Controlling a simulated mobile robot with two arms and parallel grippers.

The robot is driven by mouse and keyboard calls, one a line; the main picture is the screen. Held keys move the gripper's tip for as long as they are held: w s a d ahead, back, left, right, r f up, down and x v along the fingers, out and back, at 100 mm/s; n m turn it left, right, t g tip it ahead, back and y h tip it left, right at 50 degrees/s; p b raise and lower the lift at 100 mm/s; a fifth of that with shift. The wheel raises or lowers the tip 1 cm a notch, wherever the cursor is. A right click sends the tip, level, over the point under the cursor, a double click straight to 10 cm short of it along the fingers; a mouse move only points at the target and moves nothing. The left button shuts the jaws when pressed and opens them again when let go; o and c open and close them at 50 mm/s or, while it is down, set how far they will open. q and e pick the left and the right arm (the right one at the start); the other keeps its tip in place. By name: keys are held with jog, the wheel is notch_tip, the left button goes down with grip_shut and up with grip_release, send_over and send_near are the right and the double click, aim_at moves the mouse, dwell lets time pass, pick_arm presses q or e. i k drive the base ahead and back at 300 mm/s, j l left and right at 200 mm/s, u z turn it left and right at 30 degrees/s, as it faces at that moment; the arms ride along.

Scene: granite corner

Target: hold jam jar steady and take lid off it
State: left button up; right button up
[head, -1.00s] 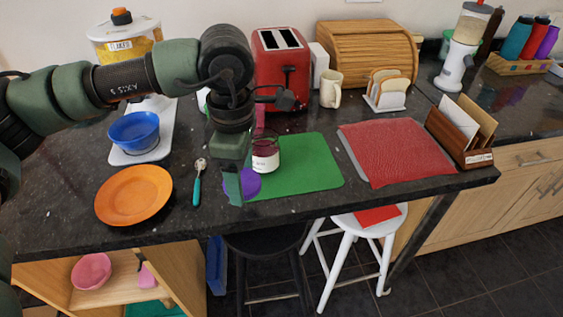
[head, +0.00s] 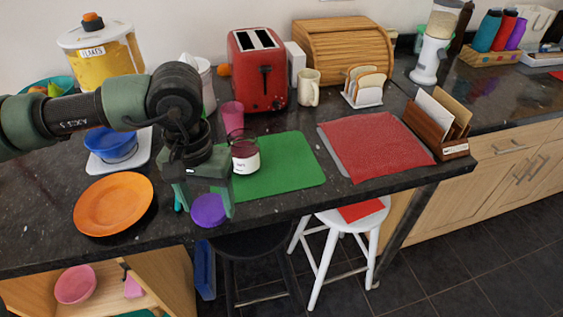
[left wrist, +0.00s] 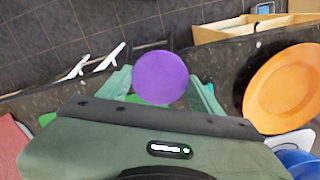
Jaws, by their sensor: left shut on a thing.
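The jam jar (head: 245,158) stands upright on the left part of the green mat (head: 285,168). It has dark red jam and a white label, and no lid sits on its rim. My left gripper (head: 207,203) is shut on the round purple lid (head: 208,211), held in front and to the left of the jar, apart from it, near the counter's front edge. In the left wrist view the lid (left wrist: 160,77) is between the two green fingers (left wrist: 162,92). My right gripper is in neither view, and nothing is seen holding the jar.
An orange plate (head: 113,205) lies left of my left gripper. A pink cup (head: 232,117) stands behind the jar, with a red toaster (head: 258,75) further back. A red mat (head: 375,148) lies to the right. Stools (head: 345,222) stand below the counter edge.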

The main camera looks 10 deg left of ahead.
aim_at(244, 143)
jog(key=j+z, duration=0.25)
jog(key=z, duration=0.25)
jog(key=j+z, duration=0.3)
jog(key=z, duration=0.15)
jog(key=j+z, duration=0.3)
jog(key=z, duration=0.2)
jog(key=j, duration=0.25)
